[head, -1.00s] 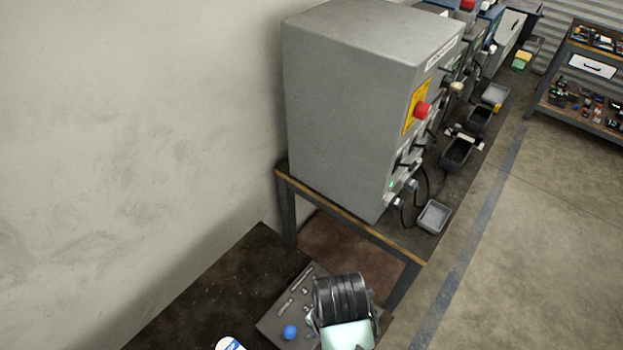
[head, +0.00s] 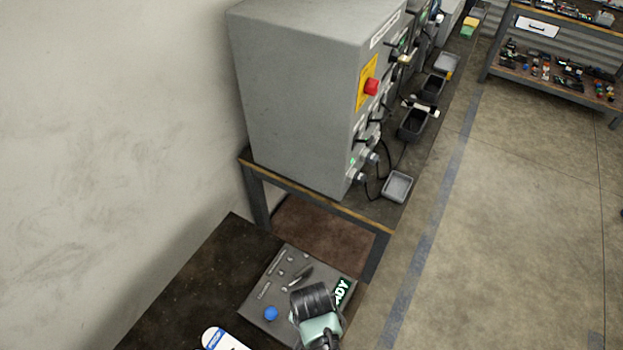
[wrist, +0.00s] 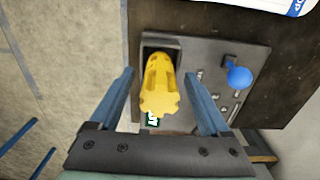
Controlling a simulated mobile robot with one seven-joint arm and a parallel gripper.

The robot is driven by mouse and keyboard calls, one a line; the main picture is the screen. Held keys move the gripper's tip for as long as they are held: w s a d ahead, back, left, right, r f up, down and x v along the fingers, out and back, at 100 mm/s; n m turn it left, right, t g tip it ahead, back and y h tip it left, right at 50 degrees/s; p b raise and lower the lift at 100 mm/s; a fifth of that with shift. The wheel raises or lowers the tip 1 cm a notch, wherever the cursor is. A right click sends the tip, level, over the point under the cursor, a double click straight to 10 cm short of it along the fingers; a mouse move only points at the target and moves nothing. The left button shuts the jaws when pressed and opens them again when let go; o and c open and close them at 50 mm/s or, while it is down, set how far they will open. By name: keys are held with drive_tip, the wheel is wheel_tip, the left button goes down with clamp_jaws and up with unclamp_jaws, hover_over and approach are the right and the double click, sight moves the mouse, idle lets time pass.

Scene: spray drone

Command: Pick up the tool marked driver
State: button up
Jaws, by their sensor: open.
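A yellow fluted handle (wrist: 160,88), like a screwdriver's, stands in a recess at one end of a dark grey panel (wrist: 225,62) in the wrist view. My gripper (wrist: 159,73) is open, with one blue finger on each side of the handle. I cannot tell whether the fingers touch it. No driver marking is readable. In the head view the panel (head: 262,297) lies on the dark bench, and my gripper (head: 318,320) is over its near right part, hiding the handle.
The panel has a blue knob (head: 270,313) and green lit lettering (head: 342,292). A white object with blue print (head: 215,340) lies on the bench. A tall grey cabinet (head: 300,95) and a grey tray (head: 397,186) stand on the table behind.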

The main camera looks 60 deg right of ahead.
drive_tip(key=shift+f, duration=0.35)
clamp_jaws()
